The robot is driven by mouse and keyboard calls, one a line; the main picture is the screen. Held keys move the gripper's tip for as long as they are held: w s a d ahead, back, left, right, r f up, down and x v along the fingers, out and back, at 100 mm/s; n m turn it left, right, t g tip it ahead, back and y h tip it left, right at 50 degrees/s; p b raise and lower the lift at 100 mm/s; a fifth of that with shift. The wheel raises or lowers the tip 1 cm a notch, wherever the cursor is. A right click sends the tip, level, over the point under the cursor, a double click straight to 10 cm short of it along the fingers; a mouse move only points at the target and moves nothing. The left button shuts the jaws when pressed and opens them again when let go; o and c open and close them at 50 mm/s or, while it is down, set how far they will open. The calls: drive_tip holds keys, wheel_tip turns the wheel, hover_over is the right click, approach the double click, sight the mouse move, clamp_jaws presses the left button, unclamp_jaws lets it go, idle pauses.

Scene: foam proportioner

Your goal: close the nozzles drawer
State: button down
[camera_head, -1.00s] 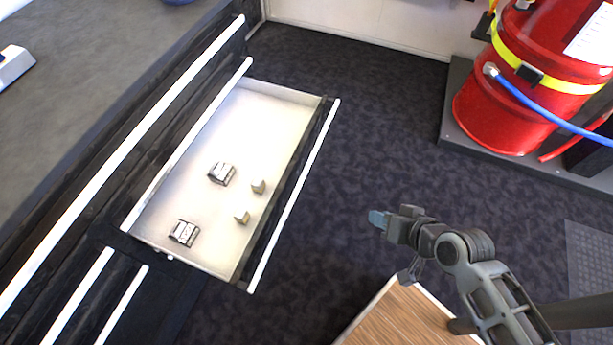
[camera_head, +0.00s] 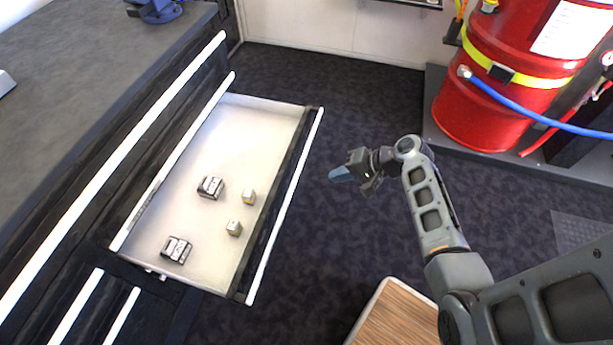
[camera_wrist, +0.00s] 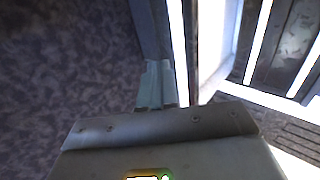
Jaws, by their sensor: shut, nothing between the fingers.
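The drawer (camera_head: 262,120) stands pulled out from the dark cabinet in the head view, with a white interior and a long white handle bar (camera_head: 286,205) along its front edge. Inside lie two dark-and-silver blocks (camera_head: 210,187) and two small tan pieces (camera_head: 249,196). My gripper (camera_head: 342,174) is shut and empty, in the air to the right of the handle bar, apart from it and pointing toward it. In the wrist view my gripper's fingertips (camera_wrist: 156,84) are together, and the drawer's white handle bar (camera_wrist: 178,50) appears just to their right.
The cabinet's grey worktop (camera_head: 95,90) is at the left, with a blue object (camera_head: 158,10) on it. A red drum (camera_head: 500,80) with a yellow band and blue hose stands at the upper right. A wood-topped piece (camera_head: 395,318) is at the bottom. Dark carpet (camera_head: 330,105) is clear beside the drawer.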

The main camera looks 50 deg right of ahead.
sight(297, 179)
drive_tip(key=shift+w+a+f+p, duration=0.1)
drive_tip(key=shift+w+a+f, duration=0.55)
drive_tip(key=shift+w, duration=0.75)
drive_tip(key=shift+w+a+f+p, duration=0.15)
drive_tip(key=shift+w+a+f, duration=0.2)
drive_tip(key=shift+w+f, duration=0.8)
drive_tip(key=shift+w+a+f+p, duration=0.1)
drive_tip(key=shift+w+a+f, duration=0.4)
drive_tip(key=shift+w, duration=1.15)
drive_tip(key=w+a+b, duration=0.3)
drive_tip(key=w+b, duration=0.1)
drive_tip(key=w, duration=0.5)
drive_tip(key=w+a+b, duration=0.4)
drive_tip(key=w, duration=0.6)
drive_tip(key=w+a+b, duration=0.3)
drive_tip(key=w+b, duration=0.2)
drive_tip(key=w, duration=0.5)
drive_tip(key=shift+w+a+f, duration=0.15)
drive_tip(key=shift+a, duration=0.2)
drive_tip(key=shift+w+a+b, duration=0.25)
drive_tip(key=shift+w+b, duration=0.25)
drive_tip(key=shift+w, duration=0.2)
drive_tip(key=shift+w+a+r, duration=0.1)
drive_tip(key=shift+w+r, duration=0.1)
drive_tip(key=shift+r, duration=0.1)
drive_tip(key=shift+r, duration=0.1)
